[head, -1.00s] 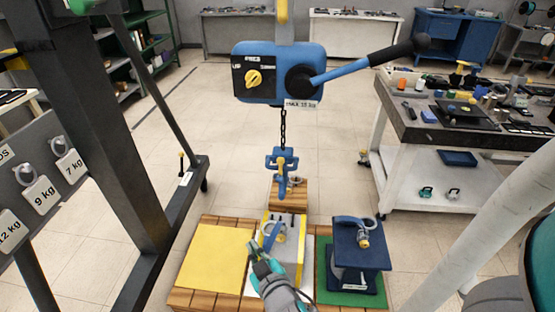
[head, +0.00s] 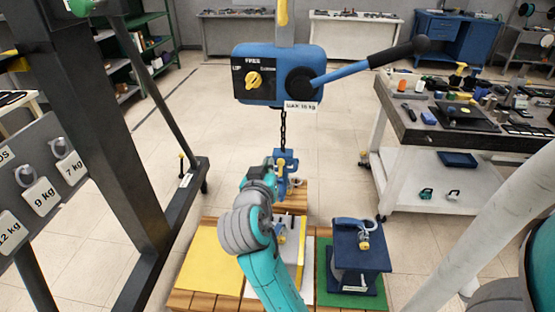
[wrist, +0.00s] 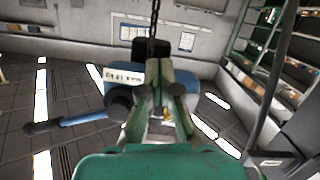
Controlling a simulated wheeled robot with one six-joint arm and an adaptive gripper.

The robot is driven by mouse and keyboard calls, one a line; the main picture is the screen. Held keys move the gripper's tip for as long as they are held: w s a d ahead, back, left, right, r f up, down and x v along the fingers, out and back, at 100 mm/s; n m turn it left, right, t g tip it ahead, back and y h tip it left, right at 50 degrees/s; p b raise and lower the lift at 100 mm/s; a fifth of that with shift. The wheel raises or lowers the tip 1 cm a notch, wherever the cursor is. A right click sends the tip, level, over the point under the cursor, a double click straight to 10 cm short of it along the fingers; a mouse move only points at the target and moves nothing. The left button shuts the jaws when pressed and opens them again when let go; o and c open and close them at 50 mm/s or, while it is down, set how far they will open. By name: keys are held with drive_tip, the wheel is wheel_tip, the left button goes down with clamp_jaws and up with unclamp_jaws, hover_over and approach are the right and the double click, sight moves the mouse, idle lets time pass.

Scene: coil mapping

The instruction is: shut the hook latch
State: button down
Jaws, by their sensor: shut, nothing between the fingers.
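The blue hook (head: 289,160) hangs on a dark chain (head: 283,128) under the hoist. My teal arm and gripper (head: 271,164) are right at the hook's left side in the head view and cover part of it. The yellow latch is mostly hidden there, so I cannot tell whether it is open or closed. In the wrist view my gripper (wrist: 158,78) is shut and empty, with the chain (wrist: 153,25) beyond its tips. Whether it touches the hook is unclear.
The blue hoist (head: 278,72) with its lever (head: 365,66) is above. Below, a blue weight (head: 357,250) with a shackle stands on a green mat (head: 322,275). A yellow mat (head: 212,262) lies left. A dark frame stands at the left, a tool bench (head: 440,130) at the right.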

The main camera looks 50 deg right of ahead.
drive_tip(key=shift+d+r, duration=0.1)
drive_tip(key=shift+r, duration=0.05)
hover_over(281, 170)
drive_tip(key=a, duration=0.2)
drive_tip(key=shift+d+f, duration=0.2)
drive_tip(key=shift+f, duration=2.8)
drive_tip(key=shift+a, duration=0.1)
drive_tip(key=shift+s+a+f, duration=0.1)
drive_tip(key=shift+a+f, duration=0.1)
drive_tip(key=shift+f, duration=0.05)
